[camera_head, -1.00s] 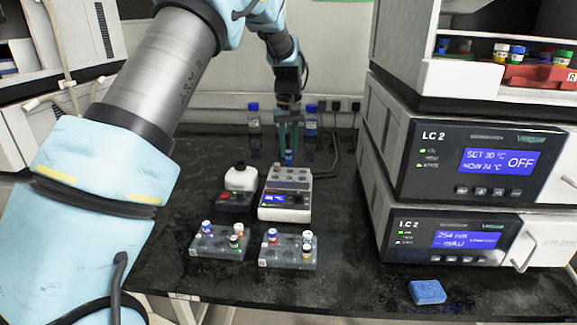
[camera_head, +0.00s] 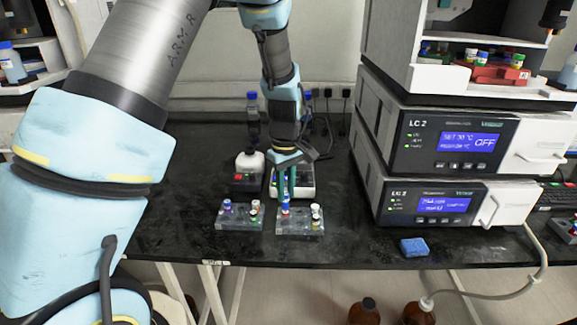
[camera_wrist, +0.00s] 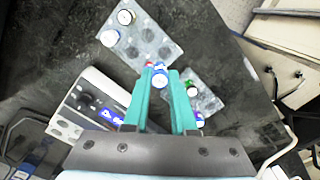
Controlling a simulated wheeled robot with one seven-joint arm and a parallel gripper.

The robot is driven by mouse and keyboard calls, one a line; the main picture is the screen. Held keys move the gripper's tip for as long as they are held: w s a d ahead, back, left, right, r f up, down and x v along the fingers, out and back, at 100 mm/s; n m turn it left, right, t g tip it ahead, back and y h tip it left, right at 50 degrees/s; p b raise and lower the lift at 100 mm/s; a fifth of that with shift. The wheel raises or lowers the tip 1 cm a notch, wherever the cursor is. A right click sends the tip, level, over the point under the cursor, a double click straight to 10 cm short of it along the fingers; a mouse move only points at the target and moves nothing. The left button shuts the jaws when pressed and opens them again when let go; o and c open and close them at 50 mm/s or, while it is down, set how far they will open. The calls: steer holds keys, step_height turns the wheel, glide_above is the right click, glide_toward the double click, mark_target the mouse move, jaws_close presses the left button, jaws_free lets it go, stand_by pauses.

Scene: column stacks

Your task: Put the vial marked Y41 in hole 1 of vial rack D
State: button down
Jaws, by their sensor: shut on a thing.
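My gripper (camera_head: 285,196) is shut on a blue-capped vial (camera_wrist: 160,79), held between the teal fingers. In the head view the vial is over or just behind the back left of the right-hand clear rack (camera_head: 300,230); whether it touches the rack cannot be told. A red-capped vial is partly hidden close by it. The same rack appears to be the upper one in the wrist view (camera_wrist: 159,58), with white- and blue-topped vials and several empty holes. The left-hand rack (camera_head: 237,222) holds several capped vials. Vial marks and rack letters are not readable.
A block device with a display (camera_wrist: 90,108) stands behind the right-hand rack. Stacked LC 2 units (camera_head: 455,145) stand at the right.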

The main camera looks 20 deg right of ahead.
mark_target(285, 208)
steer(key=shift+s+a+f+b, duration=0.1)
steer(key=shift+s+f+b, duration=0.05)
steer(key=shift+f+b, duration=0.5)
steer(key=shift+s+a+f+b, duration=0.15)
steer(key=shift+f+b, duration=0.35)
steer(key=shift+f, duration=0.25)
steer(key=shift+s+a+f+b, duration=0.1)
steer(key=shift+s+f+b, duration=0.05)
steer(key=shift+f+b, duration=0.5)
steer(key=shift+f+p, duration=0.1)
steer(key=shift+p, duration=0.3)
steer(key=shift+f, duration=0.55)
stand_by(0.7)
steer(key=shift+f+b, duration=0.35)
steer(key=shift+f, duration=0.1)
steer(key=shift+c, duration=1.6)
jaws_free()
